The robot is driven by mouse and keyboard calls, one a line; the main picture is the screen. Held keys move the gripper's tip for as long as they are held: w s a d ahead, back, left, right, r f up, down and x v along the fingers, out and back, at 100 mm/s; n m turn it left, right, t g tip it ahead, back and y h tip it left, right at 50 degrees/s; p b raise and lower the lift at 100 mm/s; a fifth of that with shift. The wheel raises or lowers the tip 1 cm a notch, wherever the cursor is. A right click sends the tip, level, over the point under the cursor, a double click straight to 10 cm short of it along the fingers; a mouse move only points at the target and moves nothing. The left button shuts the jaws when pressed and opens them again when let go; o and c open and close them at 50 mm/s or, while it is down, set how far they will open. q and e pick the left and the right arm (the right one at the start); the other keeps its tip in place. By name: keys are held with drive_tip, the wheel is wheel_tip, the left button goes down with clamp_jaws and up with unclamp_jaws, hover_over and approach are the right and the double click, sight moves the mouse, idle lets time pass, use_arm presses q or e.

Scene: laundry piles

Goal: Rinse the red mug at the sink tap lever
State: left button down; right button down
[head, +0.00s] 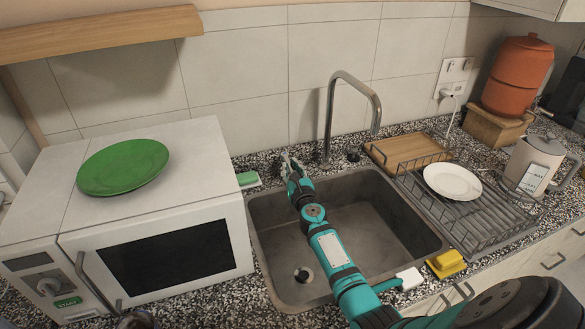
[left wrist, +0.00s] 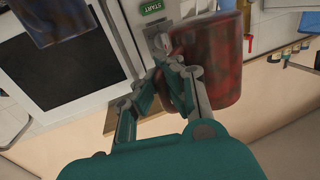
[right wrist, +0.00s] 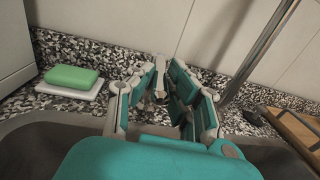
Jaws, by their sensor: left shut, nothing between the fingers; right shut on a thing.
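The red mug (left wrist: 212,65), dark red and plaid-looking, shows in the left wrist view. It is right beside my left gripper (left wrist: 165,52), partly covered by a finger. The left gripper is shut with nothing between its fingers; whether a finger touches the mug I cannot tell. My right gripper (head: 288,168) is at the sink's back edge, left of the tap (head: 332,120). It also shows in the right wrist view (right wrist: 160,85), shut on a small greyish part that looks like the tap lever (right wrist: 158,95), mostly hidden by the fingers. The sink (head: 400,215) is below my right arm.
A microwave (head: 215,215) with a green plate (head: 123,166) on top stands left of the sink. A green soap (right wrist: 70,77) lies near my right gripper. A dish rack (head: 480,225) with a white plate (head: 452,182) stands right. A yellow sponge (head: 445,263) lies at the front edge.

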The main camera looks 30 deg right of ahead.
drive_tip(key=shift+w+a+m+g+h, duration=0.15)
drive_tip(key=shift+a+m+g+h, duration=0.25)
drive_tip(key=shift+m+h, duration=0.45)
drive_tip(key=c, duration=1.3)
unclamp_jaws()
drive_tip(key=v, duration=1.2)
drive_tip(key=shift+w+a, duration=0.1)
drive_tip(key=shift+a, duration=0.05)
drive_tip(key=shift+f, duration=0.1)
